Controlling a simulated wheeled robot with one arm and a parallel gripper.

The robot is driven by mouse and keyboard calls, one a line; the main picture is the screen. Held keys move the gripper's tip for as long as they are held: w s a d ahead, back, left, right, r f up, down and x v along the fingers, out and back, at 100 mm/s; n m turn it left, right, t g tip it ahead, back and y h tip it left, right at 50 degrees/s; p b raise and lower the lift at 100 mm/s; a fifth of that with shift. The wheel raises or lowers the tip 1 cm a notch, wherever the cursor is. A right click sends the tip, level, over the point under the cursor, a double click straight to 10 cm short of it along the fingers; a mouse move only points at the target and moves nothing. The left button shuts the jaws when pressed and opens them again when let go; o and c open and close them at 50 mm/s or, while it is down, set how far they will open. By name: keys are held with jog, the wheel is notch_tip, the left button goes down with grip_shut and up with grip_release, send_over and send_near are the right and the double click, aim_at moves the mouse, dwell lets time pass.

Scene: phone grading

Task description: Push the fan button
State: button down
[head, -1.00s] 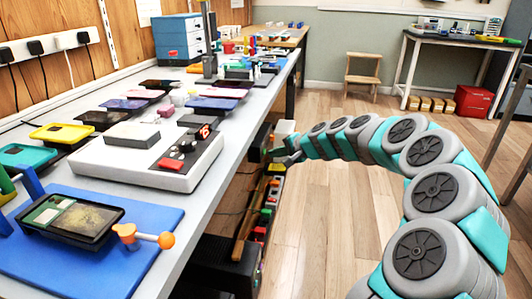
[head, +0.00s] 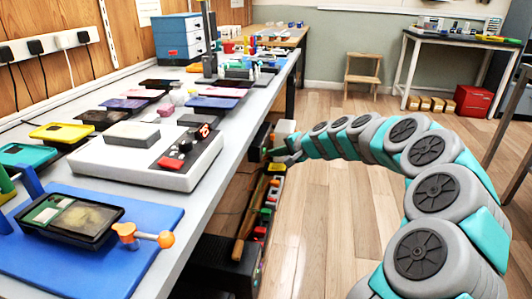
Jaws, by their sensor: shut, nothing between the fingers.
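No fan and no label marking a fan button can be made out. A white bench unit (head: 126,176) carries a grey block (head: 132,134) and a dark panel with a red lit display (head: 203,131). Its panel also has a red control (head: 170,164) and a dark knob (head: 186,146). My gripper (head: 289,155) is small and far off, at the end of my curved grey and teal arm. It is shut and empty, beside the bench's right edge near a black box and a white box (head: 284,128). I cannot tell whether it touches either box.
A blue mat (head: 150,245) with a phone in a holder (head: 72,217) lies at the front of the bench (head: 222,165). Several coloured phone trays line the wall side. The wooden floor (head: 325,225) is open.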

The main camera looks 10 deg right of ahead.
jog(key=shift+s+d, duration=0.15)
jog(key=shift+d, duration=0.3)
jog(key=shift+s+d+b, duration=0.25)
jog(key=shift+s+d, duration=0.05)
jog(key=shift+d, duration=0.65)
jog(key=shift+s+d+b, duration=0.2)
jog(key=shift+s+d, duration=0.1)
jog(key=shift+d, duration=0.65)
jog(key=shift+s+d+b, duration=0.25)
jog(key=shift+s+d, duration=0.05)
jog(key=shift+d, duration=0.65)
